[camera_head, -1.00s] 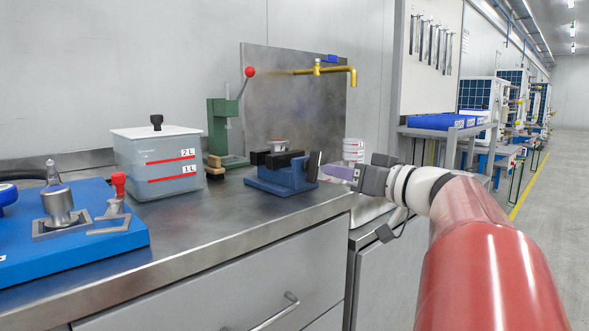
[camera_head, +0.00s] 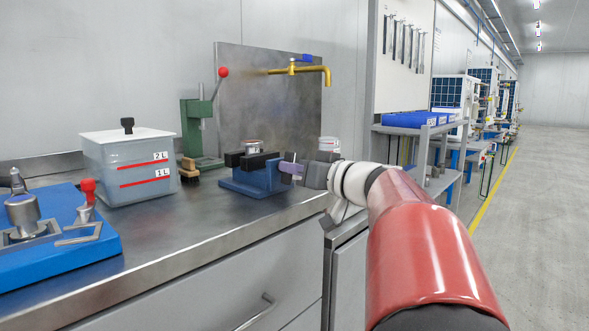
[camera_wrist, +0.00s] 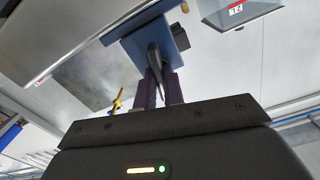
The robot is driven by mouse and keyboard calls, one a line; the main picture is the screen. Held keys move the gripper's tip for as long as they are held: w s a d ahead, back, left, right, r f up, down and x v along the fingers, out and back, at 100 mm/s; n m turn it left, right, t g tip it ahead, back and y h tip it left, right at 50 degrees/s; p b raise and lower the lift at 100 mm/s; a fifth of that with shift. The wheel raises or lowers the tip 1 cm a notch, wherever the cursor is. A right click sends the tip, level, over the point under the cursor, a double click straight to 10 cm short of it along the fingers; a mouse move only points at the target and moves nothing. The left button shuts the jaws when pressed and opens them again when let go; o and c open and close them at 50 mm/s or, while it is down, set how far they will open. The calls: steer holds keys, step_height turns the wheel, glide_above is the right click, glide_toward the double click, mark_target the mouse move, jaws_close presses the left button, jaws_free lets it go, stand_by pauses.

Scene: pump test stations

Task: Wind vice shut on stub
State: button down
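The blue vice (camera_head: 250,180) with black jaws stands near the worktop's right end. A short round metal piece, likely the stub (camera_head: 253,146), shows between or just behind the jaws; its lower part is hidden, so I cannot tell if they touch it. My gripper (camera_head: 290,168) is at the vice's right side, at its handle. In the wrist view the dark vice handle (camera_wrist: 154,58) runs between my two purple fingers, which are close together and appear shut on it. The blue vice body also shows beyond them in the wrist view (camera_wrist: 135,47).
A grey lidded tank (camera_head: 130,170) marked 1 L and 2 L stands left of the vice. A green press (camera_head: 196,130) with a red knob and a wooden brush (camera_head: 188,172) are behind. A blue fixture (camera_head: 60,240) fills the left front. A brass tap (camera_head: 300,70) hangs above.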

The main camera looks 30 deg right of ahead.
steer(key=shift+f+m+b, duration=0.3)
steer(key=shift+m+b, duration=0.7)
steer(key=shift+b, duration=0.35)
steer(key=shift+r+m+b, duration=0.25)
steer(key=shift+m+b, duration=0.5)
steer(key=shift+m, duration=0.95)
steer(key=c, duration=1.5)
jaws_free()
steer(key=shift+d, duration=0.1)
steer(key=v, duration=0.7)
steer(key=shift+s+b, duration=0.3)
steer(key=shift+s, duration=0.05)
